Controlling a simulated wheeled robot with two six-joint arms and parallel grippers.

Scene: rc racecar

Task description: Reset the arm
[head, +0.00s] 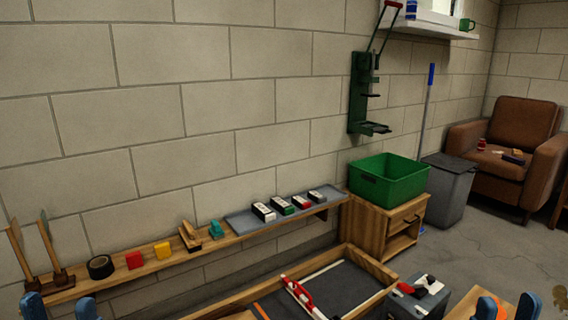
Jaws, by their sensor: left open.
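My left gripper (59,308) is at the bottom left corner, its two blue fingertips apart with nothing seen between them. It is below the left end of the wooden wall shelf. My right gripper (507,308) is at the bottom right, its blue fingertips also apart. Something orange (500,302) shows between or behind those fingertips; I cannot tell whether it is gripped. The rest of both arms is out of view.
The wall shelf (160,264) holds tape, red and yellow blocks and a grey tray (240,222) with small boxes. A wooden-framed bench (372,264) holds a red-and-white tool. A green bin (388,180) stands on a cabinet; a grey toolbox (428,300) is near my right gripper.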

